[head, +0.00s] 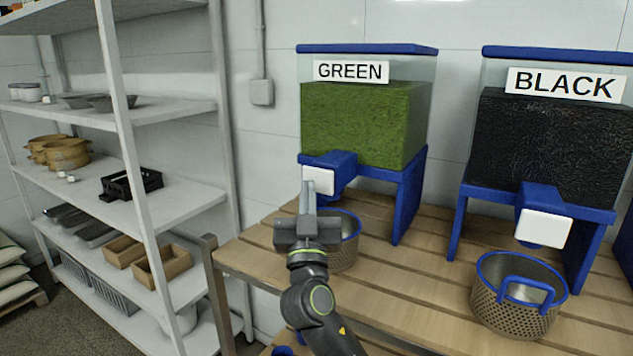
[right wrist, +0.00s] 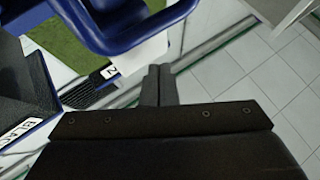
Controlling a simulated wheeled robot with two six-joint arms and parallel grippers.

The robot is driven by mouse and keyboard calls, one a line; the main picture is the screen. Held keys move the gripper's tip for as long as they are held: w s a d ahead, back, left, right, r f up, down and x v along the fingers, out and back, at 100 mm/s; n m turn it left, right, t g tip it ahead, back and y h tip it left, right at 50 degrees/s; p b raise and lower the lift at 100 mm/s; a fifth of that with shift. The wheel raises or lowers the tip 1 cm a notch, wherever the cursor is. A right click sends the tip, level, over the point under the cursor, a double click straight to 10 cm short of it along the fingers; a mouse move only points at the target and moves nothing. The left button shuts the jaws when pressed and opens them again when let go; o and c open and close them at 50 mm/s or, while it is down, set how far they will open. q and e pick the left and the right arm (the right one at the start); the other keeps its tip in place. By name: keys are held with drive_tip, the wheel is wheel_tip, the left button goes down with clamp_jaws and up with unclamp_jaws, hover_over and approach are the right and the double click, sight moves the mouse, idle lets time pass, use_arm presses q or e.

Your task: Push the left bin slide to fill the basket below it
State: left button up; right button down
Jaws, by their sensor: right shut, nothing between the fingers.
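The left bin (head: 365,125) is clear with a blue lid, labelled GREEN and filled with green material. Its blue chute (head: 338,165) has a white slide plate (head: 317,180) on the front. A perforated metal basket (head: 348,250) with a blue rim stands below, partly hidden behind my right gripper. My right gripper (head: 308,185) is shut and empty, fingers pointing up, its tips overlapping the white slide. In the right wrist view the shut fingers (right wrist: 160,72) are close to a white plate (right wrist: 142,55) beside blue plastic; I cannot tell whether they touch. My left gripper is not in view.
A BLACK bin (head: 550,145) stands to the right, with its own white slide (head: 543,228) and a basket (head: 517,305) below. The slatted wooden table (head: 420,285) is bare between the baskets. A white shelf rack (head: 180,205) stands on the left.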

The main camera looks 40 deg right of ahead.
drive_tip(key=shift+d, duration=0.15)
idle(0.3)
drive_tip(key=shift+d+b, duration=0.1)
drive_tip(key=shift+b, duration=0.2)
drive_tip(key=shift+w+d, duration=0.15)
drive_tip(key=shift+d, duration=0.05)
drive_tip(key=shift+w+d+b, duration=0.35)
drive_tip(key=shift+d+b, duration=0.05)
drive_tip(key=shift+d, duration=0.45)
idle(0.9)
drive_tip(key=shift+s+a, duration=0.25)
drive_tip(key=shift+a, duration=0.4)
drive_tip(key=shift+s+a, duration=0.25)
drive_tip(key=shift+a, duration=0.35)
